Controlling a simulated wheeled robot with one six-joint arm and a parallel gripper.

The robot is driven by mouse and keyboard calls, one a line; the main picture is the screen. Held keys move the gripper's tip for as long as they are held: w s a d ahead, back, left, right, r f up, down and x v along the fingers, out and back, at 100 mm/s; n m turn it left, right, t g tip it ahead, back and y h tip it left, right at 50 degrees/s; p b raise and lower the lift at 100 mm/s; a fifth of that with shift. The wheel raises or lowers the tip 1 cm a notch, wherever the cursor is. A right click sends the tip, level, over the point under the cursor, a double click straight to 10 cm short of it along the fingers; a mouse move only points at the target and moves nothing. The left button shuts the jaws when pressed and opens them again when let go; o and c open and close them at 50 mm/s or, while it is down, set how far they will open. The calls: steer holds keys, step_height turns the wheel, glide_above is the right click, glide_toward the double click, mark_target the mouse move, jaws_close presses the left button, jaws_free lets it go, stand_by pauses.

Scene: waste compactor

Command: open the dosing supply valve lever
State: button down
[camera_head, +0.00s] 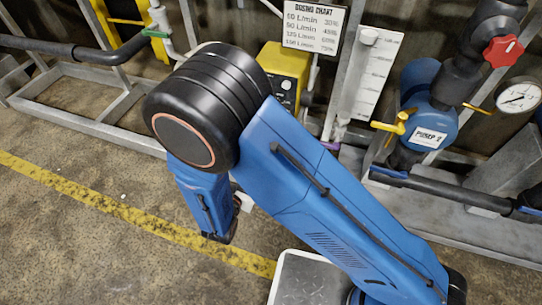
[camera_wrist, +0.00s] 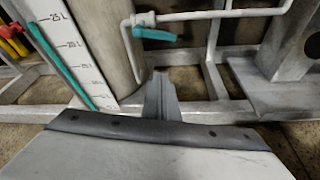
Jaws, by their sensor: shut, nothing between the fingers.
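No label in view names the dosing supply valve, so I cannot tell for sure which lever it is. In the wrist view a teal lever (camera_wrist: 156,34) sits on a thin white pipe (camera_wrist: 200,15), up and a little left of centre, roughly level. A green lever (camera_head: 155,33) on a white pipe shows at the upper left of the head view. My gripper (camera_wrist: 160,80) is shut and empty in the wrist view, below the teal lever in the picture and apart from it. In the head view my arm hides the gripper.
A yellow dosing pump (camera_head: 284,75) stands below the dosing chart (camera_head: 315,28). A graduated tank (camera_head: 378,75), a purple lever (camera_head: 330,146), a yellow lever (camera_head: 388,127) and a red knob (camera_head: 503,51) are to the right. Grey frame rails (camera_head: 85,125) run low in front. The floor before them is clear.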

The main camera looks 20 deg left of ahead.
steer(key=w+d, duration=0.1)
steer(key=w, duration=0.8)
steer(key=shift+w+r, duration=0.2)
steer(key=shift+r, duration=0.15)
stand_by(0.3)
steer(key=shift+d+r, duration=0.25)
steer(key=shift+r, duration=0.45)
steer(key=shift+f, duration=0.1)
